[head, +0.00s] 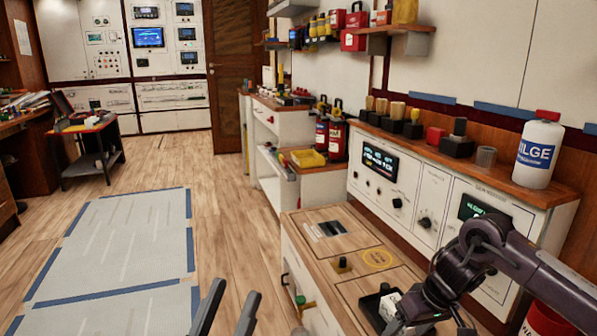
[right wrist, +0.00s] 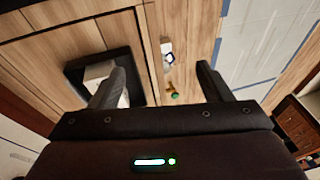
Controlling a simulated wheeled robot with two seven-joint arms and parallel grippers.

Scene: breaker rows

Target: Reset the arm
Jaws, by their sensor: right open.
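My right arm (head: 480,245) comes in from the right in the head view and bends down over the wooden-topped cabinet (head: 322,262). Its gripper (right wrist: 165,75) is open in the right wrist view, with wide-spread fingers and nothing seen held between them. One finger overlaps a black tray with a white block (right wrist: 72,72) on the cabinet top. The tray also shows in the head view (head: 372,308), partly hidden by the arm. My left gripper (head: 230,303) is at the bottom of the head view, over the floor, its two dark fingers apart and empty.
A green knob (head: 300,300) sticks out from the cabinet's side. A small black knob (head: 342,264) stands on its top. White control panels (head: 400,185) and a shelf with a white BILGE bottle (head: 538,150) line the right wall.

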